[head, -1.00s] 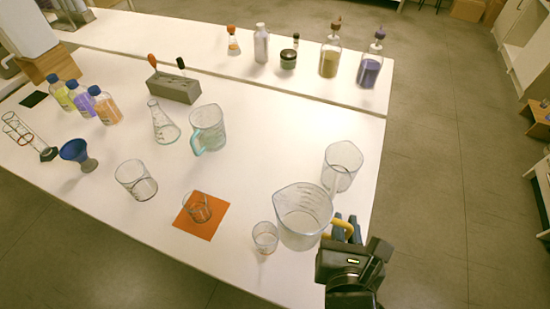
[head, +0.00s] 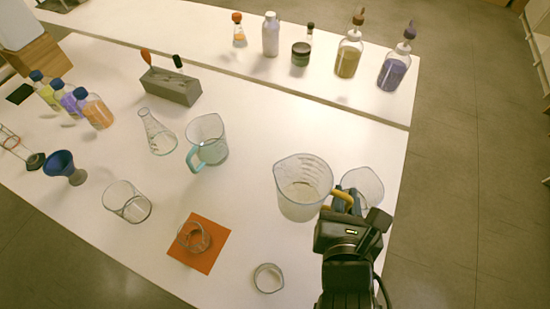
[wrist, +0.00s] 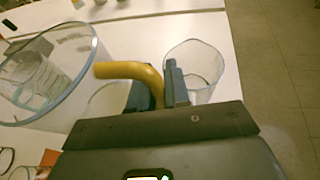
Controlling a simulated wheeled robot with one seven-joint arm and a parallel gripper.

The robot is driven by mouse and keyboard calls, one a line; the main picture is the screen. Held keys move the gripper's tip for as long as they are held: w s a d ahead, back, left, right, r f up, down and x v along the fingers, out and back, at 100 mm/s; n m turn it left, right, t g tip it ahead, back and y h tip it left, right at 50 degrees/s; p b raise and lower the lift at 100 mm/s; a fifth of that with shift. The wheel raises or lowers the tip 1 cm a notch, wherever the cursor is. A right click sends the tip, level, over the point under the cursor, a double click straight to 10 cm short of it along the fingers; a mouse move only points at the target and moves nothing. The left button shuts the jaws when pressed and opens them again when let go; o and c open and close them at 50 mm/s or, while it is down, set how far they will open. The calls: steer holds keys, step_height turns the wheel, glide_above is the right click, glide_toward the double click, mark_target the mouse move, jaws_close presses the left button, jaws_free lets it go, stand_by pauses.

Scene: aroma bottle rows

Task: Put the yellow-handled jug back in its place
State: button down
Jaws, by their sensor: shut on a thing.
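The yellow-handled jug (head: 303,184) is a large clear measuring jug toward the right of the table in the head view. Its rim and wall also fill the left of the wrist view (wrist: 48,75). My gripper (head: 345,203) is shut on its yellow handle (wrist: 130,71), with the jug upright to the left of the fingers. The jug looks to be a little above the table, but the gap is hard to judge. A clear beaker (head: 362,186) stands just behind and right of my gripper, partly hidden. It also shows in the wrist view (wrist: 203,68).
A small beaker (head: 268,279) stands in front of the jug. A glass sits on an orange mat (head: 208,259). A blue-handled jug (head: 207,140), a flask (head: 157,133) and another beaker (head: 127,202) stand left. Bottles line the back shelf (head: 320,85). Bare table lies between the jugs.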

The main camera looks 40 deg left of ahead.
mark_target(313, 196)
steer(key=w+a+f, duration=0.2)
steer(key=a, duration=0.1)
steer(key=w+a+f+b, duration=0.1)
steer(key=w+a+f, duration=0.1)
steer(key=a, duration=0.2)
steer(key=w+a+f, duration=0.2)
steer(key=a+f, duration=0.1)
steer(key=shift+a, duration=0.35)
steer(key=shift+f+b, duration=0.65)
steer(key=shift+f, duration=1.3)
steer(key=c, duration=1.1)
jaws_free()
steer(key=shift+f, duration=0.1)
steer(key=v, duration=1.2)
steer(key=shift+d+p, duration=0.1)
steer(key=shift+p, duration=0.25)
